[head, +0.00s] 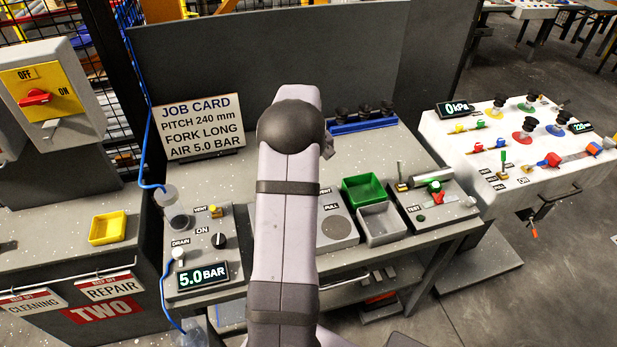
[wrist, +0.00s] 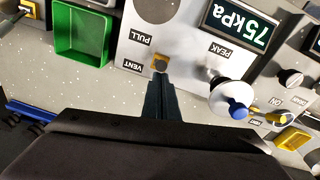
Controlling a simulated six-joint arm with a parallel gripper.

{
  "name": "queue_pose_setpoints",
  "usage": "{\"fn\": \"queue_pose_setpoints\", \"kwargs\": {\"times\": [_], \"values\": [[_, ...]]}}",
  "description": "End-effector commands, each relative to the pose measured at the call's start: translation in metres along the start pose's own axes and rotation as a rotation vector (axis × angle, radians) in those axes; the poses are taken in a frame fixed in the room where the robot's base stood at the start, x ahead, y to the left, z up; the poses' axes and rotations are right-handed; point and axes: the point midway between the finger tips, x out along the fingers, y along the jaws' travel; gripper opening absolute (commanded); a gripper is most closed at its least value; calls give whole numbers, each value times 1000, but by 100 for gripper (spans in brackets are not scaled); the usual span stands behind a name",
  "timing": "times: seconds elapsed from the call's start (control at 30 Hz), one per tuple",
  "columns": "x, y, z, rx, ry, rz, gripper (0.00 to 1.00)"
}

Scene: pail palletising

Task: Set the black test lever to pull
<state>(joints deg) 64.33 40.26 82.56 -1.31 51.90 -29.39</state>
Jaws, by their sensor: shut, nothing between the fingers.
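In the wrist view the test panel (wrist: 190,30) carries PULL (wrist: 137,38) and VENT (wrist: 134,66) labels, upside down. A small yellow-rimmed square part (wrist: 160,63) sits beside VENT. My gripper (wrist: 163,76) is shut and empty, its fingertips right at this part; I cannot tell whether they touch it. No black lever is clearly visible; the fingers may cover it. The panel's display (wrist: 238,22) reads 75 kPa. In the head view my arm hides the gripper and most of the panel; the PULL label (head: 331,206) shows.
A white knob with a blue tip (wrist: 232,103) stands close right of the fingers in the wrist view. A green bin (head: 364,190) and a grey bin (head: 381,223) stand beside the panel. A 5.0 BAR air panel (head: 203,276) lies to the left.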

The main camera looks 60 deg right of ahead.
Motion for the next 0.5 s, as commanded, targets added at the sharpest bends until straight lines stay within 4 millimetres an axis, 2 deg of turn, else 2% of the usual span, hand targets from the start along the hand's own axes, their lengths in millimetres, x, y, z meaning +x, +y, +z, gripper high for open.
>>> {"fn": "queue_pose_setpoints", "kwargs": {"times": [0.5], "values": [[3,-6,28,1,-7,-3,0]]}}
